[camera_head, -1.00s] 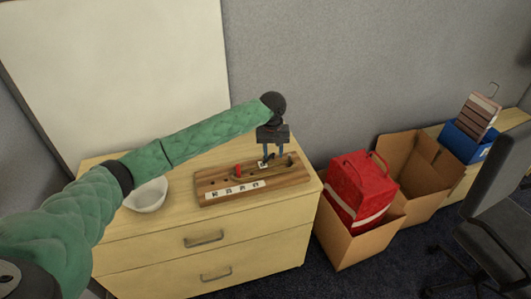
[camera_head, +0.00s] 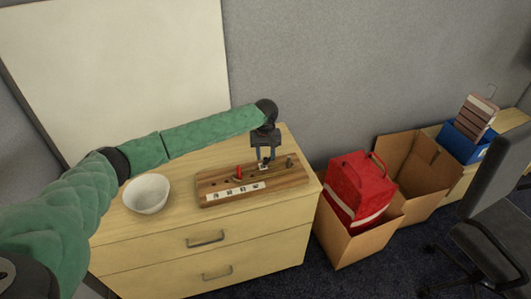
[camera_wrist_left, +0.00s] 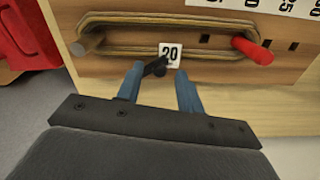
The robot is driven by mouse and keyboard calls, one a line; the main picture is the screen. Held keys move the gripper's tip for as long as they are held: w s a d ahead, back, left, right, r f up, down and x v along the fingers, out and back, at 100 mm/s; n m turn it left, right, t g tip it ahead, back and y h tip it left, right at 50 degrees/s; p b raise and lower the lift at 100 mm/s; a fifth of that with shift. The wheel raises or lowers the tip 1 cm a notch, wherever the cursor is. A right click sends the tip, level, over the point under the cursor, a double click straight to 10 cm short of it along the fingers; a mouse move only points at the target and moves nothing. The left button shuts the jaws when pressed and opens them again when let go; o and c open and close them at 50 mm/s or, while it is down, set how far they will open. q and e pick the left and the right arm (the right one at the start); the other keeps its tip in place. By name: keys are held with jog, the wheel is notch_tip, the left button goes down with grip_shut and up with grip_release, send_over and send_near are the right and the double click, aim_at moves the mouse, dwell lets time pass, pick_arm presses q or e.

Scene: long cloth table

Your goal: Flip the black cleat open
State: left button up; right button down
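The black cleat (camera_wrist_left: 155,68) shows in the left wrist view as a small dark piece on a wooden board (camera_wrist_left: 125,10), just below a white "20" label (camera_wrist_left: 171,53). It lies at a slant between my left gripper's fingertips (camera_wrist_left: 160,80). The blue fingers stand apart, one on each side of it, and I see a gap to the right finger. Whether the left finger touches it I cannot tell. In the head view my left gripper (camera_head: 265,162) points down at the board (camera_head: 290,180); the cleat is too small to make out there. My right gripper is out of view.
A red peg (camera_wrist_left: 252,50) and a grey peg (camera_wrist_left: 86,43) stand on the board, with a cord looped around them. A white bowl (camera_head: 147,194) stands left of the board on the drawer cabinet (camera_head: 150,237). A red bag (camera_head: 358,188) in a cardboard box is at right.

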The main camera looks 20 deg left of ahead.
pick_arm(q)
jog(key=shift+f, duration=0.25)
grip_shut()
